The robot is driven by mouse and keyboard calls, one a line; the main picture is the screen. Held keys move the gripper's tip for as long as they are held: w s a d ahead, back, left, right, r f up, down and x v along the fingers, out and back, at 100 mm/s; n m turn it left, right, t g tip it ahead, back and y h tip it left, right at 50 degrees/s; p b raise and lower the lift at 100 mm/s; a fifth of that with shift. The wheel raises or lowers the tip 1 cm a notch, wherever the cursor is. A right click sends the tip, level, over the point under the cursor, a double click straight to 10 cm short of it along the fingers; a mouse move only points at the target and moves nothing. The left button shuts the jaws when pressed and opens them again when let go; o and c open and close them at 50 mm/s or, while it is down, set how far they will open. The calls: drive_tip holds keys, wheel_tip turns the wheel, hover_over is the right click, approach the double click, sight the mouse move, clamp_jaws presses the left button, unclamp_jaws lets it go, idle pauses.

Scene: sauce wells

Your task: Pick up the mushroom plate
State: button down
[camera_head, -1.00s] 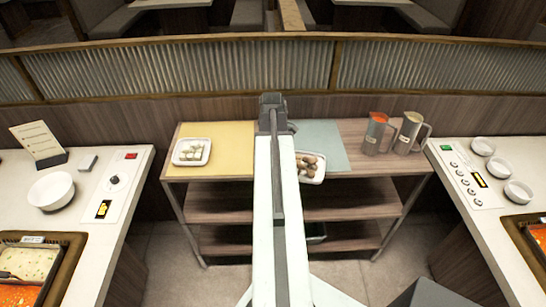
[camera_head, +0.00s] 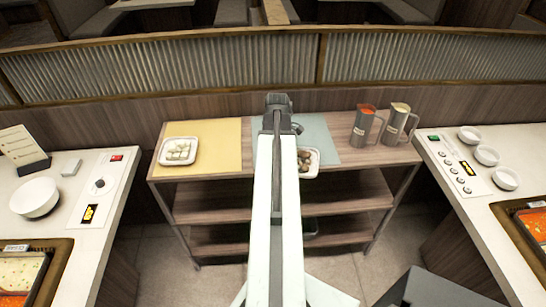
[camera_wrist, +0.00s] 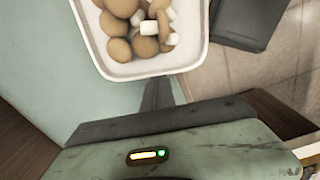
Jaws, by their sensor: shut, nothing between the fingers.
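The mushroom plate (camera_head: 317,165) is a white dish on the blue-green mat of the shelf top. My arm hides its left part in the head view. In the wrist view the plate (camera_wrist: 152,68) fills the top middle, with brown round mushrooms and white pieces (camera_wrist: 125,25) in it. My gripper (camera_wrist: 160,92) is shut and empty, with its dark fingers pointing at the plate's near rim. I cannot tell whether they touch the rim. In the head view the fingertips are hidden behind the arm's end.
A second white plate (camera_head: 180,162) with pale pieces sits on the yellow mat (camera_head: 219,135). Two metal pitchers, one with red contents (camera_head: 362,128) and one with pale contents (camera_head: 397,125), stand right of the plate. Counters (camera_head: 70,230) flank the shelf, with floor between.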

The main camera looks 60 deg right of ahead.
drive_tip(key=shift+w+a, duration=0.1)
drive_tip(key=shift+w+a, duration=0.1)
drive_tip(key=shift+w, duration=0.15)
drive_tip(key=shift+w+a, duration=0.3)
drive_tip(key=shift+w, duration=0.35)
drive_tip(key=shift+w+a, duration=0.3)
drive_tip(key=shift+w, duration=0.3)
drive_tip(key=shift+w+a+r+p, duration=0.1)
drive_tip(key=shift+w+r+p, duration=0.15)
drive_tip(key=shift+r+p, duration=0.25)
drive_tip(key=shift+w+a+r+p, duration=0.1)
drive_tip(key=shift+w+r+p, duration=0.1)
drive_tip(key=shift+r+p, duration=0.25)
wheel_tip(320, 180, up, 8)
drive_tip(key=p, duration=0.8)
drive_tip(key=shift+s+r, duration=0.15)
drive_tip(key=shift+s, duration=0.05)
